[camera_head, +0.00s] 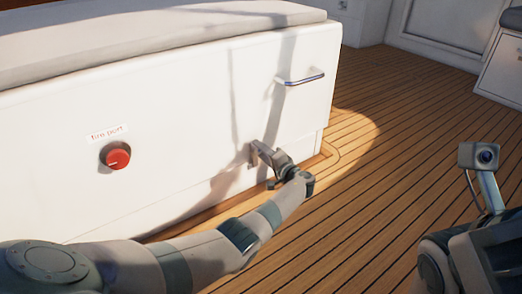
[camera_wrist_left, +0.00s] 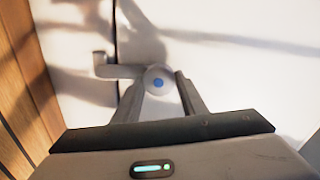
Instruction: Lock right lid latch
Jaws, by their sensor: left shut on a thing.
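The right lid latch is a small grey metal fitting on the white panel, low down near the right end. In the left wrist view the latch (camera_wrist_left: 120,71) has a round hub with a blue dot and a short lever reaching left. My left gripper (camera_wrist_left: 162,92) has its two fingers on either side of the hub, shut on the latch. In the head view my left gripper (camera_head: 268,155) is at the panel, and it hides most of the latch. My right arm's wrist part shows at the lower right; its fingers are out of view.
The white panel (camera_head: 190,130) carries a red round knob (camera_head: 117,156) on the left and a metal bar handle (camera_head: 300,80) above the latch. A grey cushion (camera_head: 130,40) lies on top. The wooden deck (camera_head: 390,130) to the right is clear.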

